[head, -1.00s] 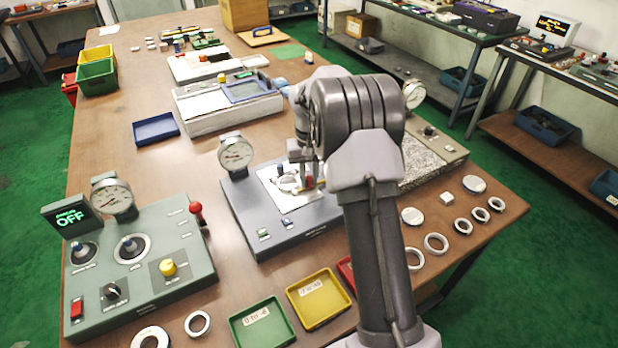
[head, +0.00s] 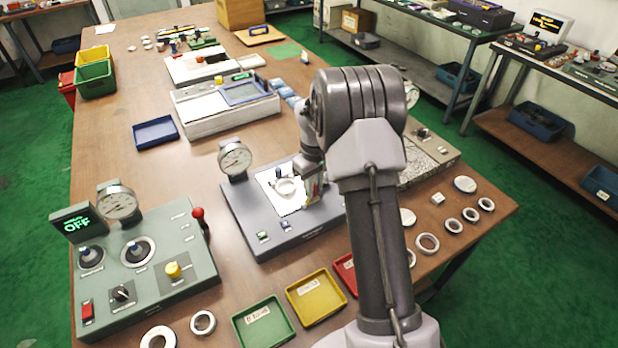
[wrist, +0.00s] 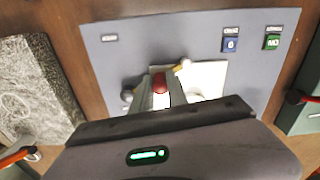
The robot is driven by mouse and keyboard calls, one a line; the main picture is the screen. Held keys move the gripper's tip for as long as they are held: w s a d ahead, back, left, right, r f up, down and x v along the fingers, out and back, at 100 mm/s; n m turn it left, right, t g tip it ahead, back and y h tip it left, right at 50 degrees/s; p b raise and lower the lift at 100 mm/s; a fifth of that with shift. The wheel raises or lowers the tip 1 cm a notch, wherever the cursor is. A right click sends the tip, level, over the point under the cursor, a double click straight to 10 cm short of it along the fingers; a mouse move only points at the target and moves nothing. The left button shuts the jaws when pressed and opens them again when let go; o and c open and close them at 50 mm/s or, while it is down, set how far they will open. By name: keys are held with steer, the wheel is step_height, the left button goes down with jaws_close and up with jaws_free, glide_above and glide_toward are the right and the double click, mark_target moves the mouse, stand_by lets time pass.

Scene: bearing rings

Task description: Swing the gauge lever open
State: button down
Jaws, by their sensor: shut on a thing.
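The gauge fixture (head: 250,225) is a blue-grey box with a white plate (head: 291,207) and a dial gauge (head: 234,158) at its back left corner. A pale ring (head: 286,188) shows on the plate. My gripper (head: 314,190) is low over the plate's right side. In the wrist view, my gripper (wrist: 160,92) is shut on the lever's red knob (wrist: 159,82), which shows between the fingers. The rest of the lever is mostly hidden by the fingers. The white plate (wrist: 208,78) lies partly behind them.
A green-grey control panel (head: 150,270) with an OFF display stands at the left. Green (head: 263,322) and yellow (head: 315,298) trays lie in front of the fixture. A speckled stone slab (wrist: 38,90) is beside it. Several loose rings lie at the right.

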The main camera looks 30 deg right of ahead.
steer(key=n+p, duration=0.1)
steer(key=s+d+n+p, duration=0.1)
steer(key=n, duration=0.1)
steer(key=s+n+p, duration=0.1)
steer(key=shift+d+r+n, duration=0.2)
steer(key=shift+d+n, duration=0.1)
steer(key=shift+d, duration=0.1)
steer(key=shift+s+d+f+n+p, duration=0.1)
steer(key=shift+s+d+n+p, duration=0.2)
steer(key=shift+d+n+p, duration=0.45)
steer(key=shift+s+d+f+n+p, duration=0.1)
steer(key=shift+s+d+n+p, duration=0.2)
steer(key=shift+n+p, duration=0.8)
steer(key=shift+d+n+b, duration=0.1)
steer(key=shift+n+b, duration=0.2)
steer(key=shift+n, duration=0.05)
steer(key=c, duration=1.6)
jaws_free()
steer(key=shift+r, duration=0.1)
step_height(320, 180, up, 17)
steer(key=p, duration=0.4)
steer(key=shift+r+p, duration=0.15)
steer(key=shift+p, duration=0.15)
